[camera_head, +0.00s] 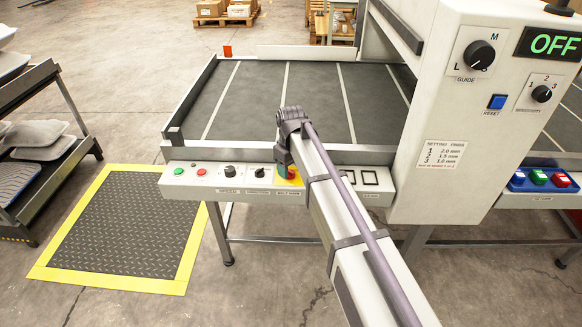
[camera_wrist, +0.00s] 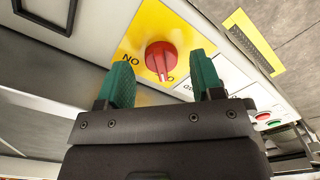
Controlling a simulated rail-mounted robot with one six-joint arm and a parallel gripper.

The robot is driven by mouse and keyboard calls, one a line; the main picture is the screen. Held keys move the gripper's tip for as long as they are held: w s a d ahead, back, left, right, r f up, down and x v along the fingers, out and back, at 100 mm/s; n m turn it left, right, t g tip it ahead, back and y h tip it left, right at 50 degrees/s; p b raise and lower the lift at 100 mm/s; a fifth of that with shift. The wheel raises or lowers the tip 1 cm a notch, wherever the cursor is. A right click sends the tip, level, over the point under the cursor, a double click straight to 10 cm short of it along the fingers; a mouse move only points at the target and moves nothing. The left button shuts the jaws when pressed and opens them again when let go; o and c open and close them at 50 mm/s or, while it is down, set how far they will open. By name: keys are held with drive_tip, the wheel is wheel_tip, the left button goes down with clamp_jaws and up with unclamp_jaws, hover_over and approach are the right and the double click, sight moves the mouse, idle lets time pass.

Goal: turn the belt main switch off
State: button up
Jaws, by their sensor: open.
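The belt main switch is a red rotary knob (camera_wrist: 160,58) on a yellow plate (camera_wrist: 150,22). In the wrist view its grip ridge points down toward my gripper. The letters "NO" show to its left, and an "O" shows at its lower right beside a finger. In the head view the yellow plate (camera_head: 296,181) is mostly hidden behind my arm. My gripper (camera_wrist: 162,62) is open, with one green finger on each side of the knob in the wrist view. I cannot tell whether either finger touches it.
The front control panel (camera_head: 215,192) also carries green and red buttons (camera_head: 190,171) and two black knobs (camera_head: 230,171). The belt table (camera_head: 300,100) lies behind it. A tall cabinet (camera_head: 440,150) with an "OFF" display (camera_head: 552,44) stands right.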

sight(291, 172)
wheel_tip(291, 172, up, 9)
drive_tip(key=p, duration=0.7)
drive_tip(key=shift+p, duration=0.4)
drive_tip(key=shift+r, duration=0.1)
drive_tip(key=s+d+r+m+p, duration=0.4)
drive_tip(key=s+d, duration=0.5)
drive_tip(key=s, duration=0.3)
drive_tip(key=s+d+r+m+p, duration=0.4)
drive_tip(key=s+d+m, duration=0.1)
drive_tip(key=s+d, duration=0.5)
drive_tip(key=shift+s+d, duration=0.3)
drive_tip(key=shift+s, duration=0.55)
